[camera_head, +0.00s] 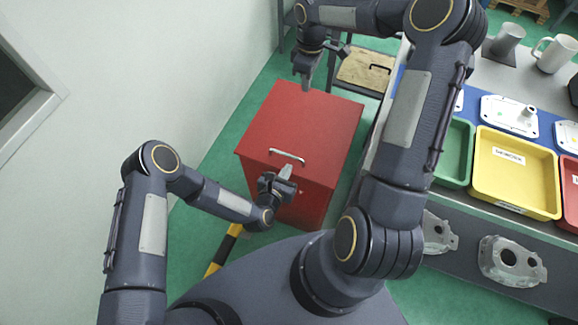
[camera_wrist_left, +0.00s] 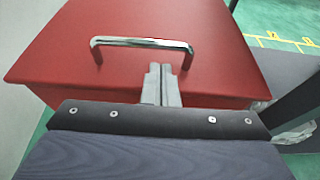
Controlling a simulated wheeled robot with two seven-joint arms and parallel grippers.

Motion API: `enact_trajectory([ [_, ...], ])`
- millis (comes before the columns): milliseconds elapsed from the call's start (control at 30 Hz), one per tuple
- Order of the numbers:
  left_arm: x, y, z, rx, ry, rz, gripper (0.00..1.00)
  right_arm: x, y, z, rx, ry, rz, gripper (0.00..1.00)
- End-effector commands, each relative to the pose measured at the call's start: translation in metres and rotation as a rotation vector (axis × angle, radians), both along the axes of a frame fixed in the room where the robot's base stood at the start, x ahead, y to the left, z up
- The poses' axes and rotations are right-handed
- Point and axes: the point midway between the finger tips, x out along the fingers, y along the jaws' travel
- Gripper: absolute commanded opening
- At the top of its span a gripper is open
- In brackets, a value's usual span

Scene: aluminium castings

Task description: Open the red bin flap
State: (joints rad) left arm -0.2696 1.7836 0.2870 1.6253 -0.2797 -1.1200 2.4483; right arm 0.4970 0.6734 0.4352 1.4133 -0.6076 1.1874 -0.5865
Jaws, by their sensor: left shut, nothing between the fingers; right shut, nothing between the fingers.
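The red bin (camera_head: 309,209) stands on the green floor, and its flap (camera_head: 303,125) lies closed on top. A chrome bar handle (camera_head: 287,157) sits near the flap's front edge. It also shows in the left wrist view (camera_wrist_left: 142,43). My left gripper (camera_head: 286,172) is shut and empty, just in front of the handle and apart from it as far as I can tell. Its closed fingertips show below the handle's right end in the left wrist view (camera_wrist_left: 161,70). My right gripper (camera_head: 305,84) is shut and empty by the flap's far edge.
A workbench at the right holds a green tray (camera_head: 455,153), a yellow tray (camera_head: 514,174), mugs and castings. Several castings (camera_head: 512,261) lie on a lower shelf. A white wall (camera_head: 150,60) is at the left. A yellow-black strip (camera_head: 222,250) is beside the bin.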

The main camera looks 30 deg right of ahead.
Motion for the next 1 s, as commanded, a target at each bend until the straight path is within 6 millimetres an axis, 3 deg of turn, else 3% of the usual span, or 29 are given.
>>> enact_trajectory([
  [200, 0.013, -0.015, -0.008, 0.001, 0.001, 0.0, 0.0, 0.0, 0.0, 0.0, 0.0, 0.0, 0.0, 0.0],
  [567, 0.014, -0.016, -0.008, 0.002, 0.003, 0.0, 0.0, 0.0, 0.0, 0.0, 0.0, 0.0, 0.0, 0.0],
  [800, 0.018, -0.018, 0.014, 0.04, 0.038, 0.005, 0.0, 0.0, 0.0, 0.0, 0.0, 0.0, 0.0, 0.0],
  [1000, 0.017, -0.019, 0.016, 0.046, 0.039, 0.0, 0.0, 0.0, 0.0, 0.0, 0.0, 0.0, 0.0, 0.0],
])
